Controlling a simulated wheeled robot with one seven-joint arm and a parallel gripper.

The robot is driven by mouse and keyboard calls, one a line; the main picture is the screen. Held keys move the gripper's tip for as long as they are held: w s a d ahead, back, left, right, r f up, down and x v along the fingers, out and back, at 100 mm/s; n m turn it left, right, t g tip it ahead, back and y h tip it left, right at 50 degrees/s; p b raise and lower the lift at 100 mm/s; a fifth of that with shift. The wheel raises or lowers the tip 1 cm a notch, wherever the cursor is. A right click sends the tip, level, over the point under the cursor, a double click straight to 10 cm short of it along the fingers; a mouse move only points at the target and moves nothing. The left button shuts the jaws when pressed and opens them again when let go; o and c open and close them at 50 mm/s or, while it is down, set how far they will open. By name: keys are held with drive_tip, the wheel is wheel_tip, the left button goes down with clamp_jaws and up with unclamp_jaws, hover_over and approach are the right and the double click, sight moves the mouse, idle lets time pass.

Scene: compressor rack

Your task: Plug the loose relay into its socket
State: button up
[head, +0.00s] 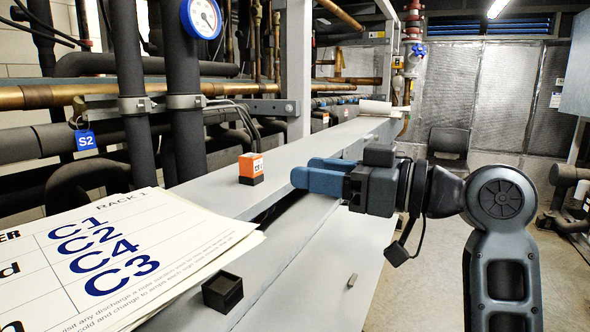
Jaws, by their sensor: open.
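The relay (251,165), a small block with an orange and white top and a dark lower part, stands upright on the grey ledge left of centre. A black, hollow-looking square block (222,292), apparently the socket, sits nearer to me by the paper stack; its inside is too dark to make out. My gripper (303,174) points left with its blue fingers open and nothing seen between them. It is to the right of the relay, with a visible gap between the fingertips and the relay.
A stack of printed sheets (120,250) covers the near left of the ledge (330,140). Dark insulated pipes (125,60) and a gauge (201,18) rise behind it. A small grey piece (352,281) lies right of the black block. A chair (448,145) stands far back.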

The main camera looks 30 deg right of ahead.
sight(258, 164)
drive_tip(key=shift+x, duration=5.5)
clamp_jaws()
drive_tip(key=shift+r+p, duration=1.05)
drive_tip(key=shift+r, duration=0.45)
drive_tip(key=v, duration=1.2)
